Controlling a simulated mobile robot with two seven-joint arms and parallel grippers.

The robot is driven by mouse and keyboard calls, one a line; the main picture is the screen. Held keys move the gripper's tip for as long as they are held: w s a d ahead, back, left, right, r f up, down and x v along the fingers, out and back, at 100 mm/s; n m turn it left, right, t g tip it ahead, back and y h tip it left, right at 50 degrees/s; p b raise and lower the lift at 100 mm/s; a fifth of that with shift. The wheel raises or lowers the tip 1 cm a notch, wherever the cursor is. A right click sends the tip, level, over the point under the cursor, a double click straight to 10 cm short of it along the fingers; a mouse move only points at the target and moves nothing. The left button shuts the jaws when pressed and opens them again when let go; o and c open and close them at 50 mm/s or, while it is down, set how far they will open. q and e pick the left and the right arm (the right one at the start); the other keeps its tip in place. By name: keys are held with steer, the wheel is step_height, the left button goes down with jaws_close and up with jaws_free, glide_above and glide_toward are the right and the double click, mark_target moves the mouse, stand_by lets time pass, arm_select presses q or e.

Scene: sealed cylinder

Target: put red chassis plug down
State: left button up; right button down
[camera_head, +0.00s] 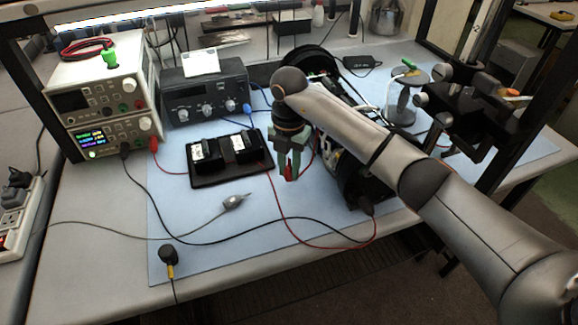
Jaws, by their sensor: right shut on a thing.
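My right gripper (289,172) reaches in from the right and points down over the blue mat, just right of the black tray. It is shut on the red chassis plug (288,173), a small red piece between the fingertips. The fingers hide most of the plug. I cannot tell whether the plug touches the mat. My left gripper is not in view.
The black tray (198,180) holds two black boxes. Stacked power supplies (97,98) and a dark instrument (205,96) stand behind. A red and a black cable cross the blue mat (205,262). A wheeled machine is partly behind my arm. The front-left mat has free room.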

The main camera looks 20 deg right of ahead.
steer(key=shift+f, duration=0.3)
steer(key=shift+f+b, duration=0.35)
steer(key=shift+f, duration=0.25)
steer(key=c, duration=0.7)
jaws_free()
steer(key=shift+r, duration=0.1)
